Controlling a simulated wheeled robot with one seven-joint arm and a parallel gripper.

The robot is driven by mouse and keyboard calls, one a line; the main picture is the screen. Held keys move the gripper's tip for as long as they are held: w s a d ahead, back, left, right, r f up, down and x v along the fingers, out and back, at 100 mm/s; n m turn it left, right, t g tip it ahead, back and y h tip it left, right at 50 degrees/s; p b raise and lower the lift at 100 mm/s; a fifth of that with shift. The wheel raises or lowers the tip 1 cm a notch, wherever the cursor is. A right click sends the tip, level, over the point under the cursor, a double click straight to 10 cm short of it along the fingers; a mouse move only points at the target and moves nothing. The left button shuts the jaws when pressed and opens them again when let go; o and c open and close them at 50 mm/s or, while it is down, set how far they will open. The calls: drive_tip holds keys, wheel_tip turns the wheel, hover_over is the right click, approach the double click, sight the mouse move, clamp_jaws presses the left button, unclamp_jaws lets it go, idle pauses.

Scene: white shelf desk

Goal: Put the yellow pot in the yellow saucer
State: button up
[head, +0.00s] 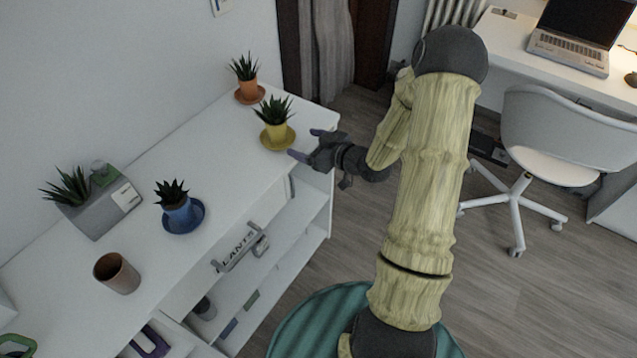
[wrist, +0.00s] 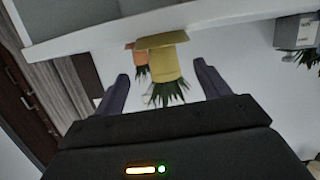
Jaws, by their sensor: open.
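The yellow pot (head: 274,129) holds a spiky green plant and stands upright on the yellow saucer (head: 280,145), near the far right end of the white shelf top. In the wrist view, which is upside down, the pot (wrist: 158,67) and the saucer (wrist: 162,40) show ahead between the fingers. My gripper (head: 302,143) is open and empty, just right of the pot and saucer at the shelf's edge. Its fingers (wrist: 160,88) appear on either side of the pot, apart from it.
An orange pot (head: 250,88) on an orange saucer stands behind the yellow one. A blue pot (head: 179,212) on a blue saucer, a grey planter (head: 100,208) and a brown cup (head: 117,273) stand further left. The shelf top (head: 205,150) is clear between the yellow and blue pots.

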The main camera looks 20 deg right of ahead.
drive_tip(key=s+a+r+m+g+h, duration=0.2)
drive_tip(key=s+r+m+g+h, duration=0.1)
drive_tip(key=s, duration=0.8)
drive_tip(key=s+a+r+m+g+h, duration=0.2)
drive_tip(key=s+g, duration=0.5)
drive_tip(key=s, duration=0.4)
drive_tip(key=r+m+h, duration=0.1)
drive_tip(key=h, duration=0.1)
drive_tip(key=shift+a+m+h, duration=0.3)
drive_tip(key=shift+a+h, duration=0.1)
drive_tip(key=shift+s+d, duration=0.1)
